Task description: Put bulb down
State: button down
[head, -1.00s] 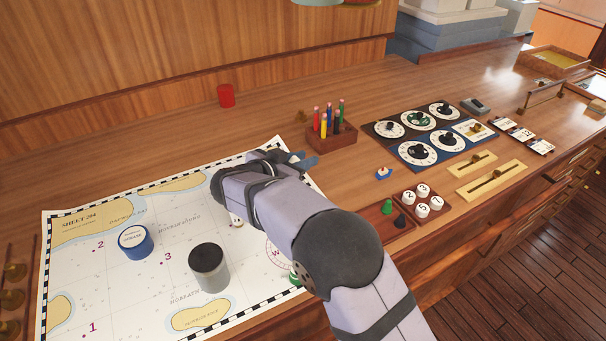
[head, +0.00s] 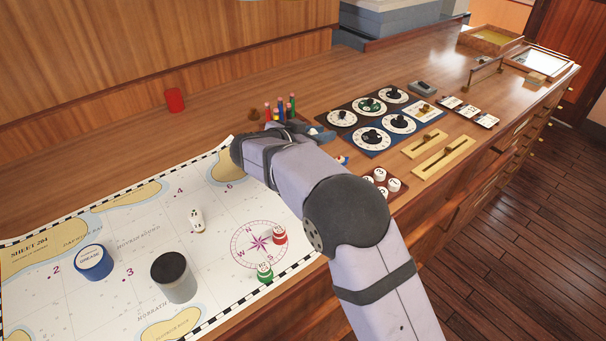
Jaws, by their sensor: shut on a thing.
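I cannot tell how far the fingers are above the desk.
The chart (head: 140,222) bears a grease tin (head: 93,262), a grey dark-topped canister (head: 174,277), a red piece (head: 279,235) and a green piece (head: 264,272). Colored pens (head: 281,108), dial panels (head: 371,122) and white numbered pegs (head: 380,175) surround the gripper. A red cylinder (head: 175,100) stands behind.

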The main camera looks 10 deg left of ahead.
jog(key=w+a+n+t+y, duration=0.1)
jog(key=w+a+n+y, duration=0.2)
jog(key=w+a, duration=0.1)
jog(key=shift+d+f, duration=0.15)
jog(key=shift+f, duration=2.5)
jog(key=shift+d+f, duration=0.1)
jog(key=shift+f, duration=2.55)
jog(key=shift+f+y, duration=0.2)
jog(key=shift+y, duration=0.1)
jog(key=c, duration=1.5)
grip_release()
jog(key=shift+c, duration=0.2)
jog(key=shift+r, duration=0.1)
jog(key=shift+r, duration=0.15)
jog(key=b+v, duration=0.1)
jog(key=v, duration=0.5)
jog(key=b+v, duration=0.1)
jog(key=v, duration=0.5)
jog(key=shift+s+f, duration=0.1)
jog(key=shift+f, duration=0.15)
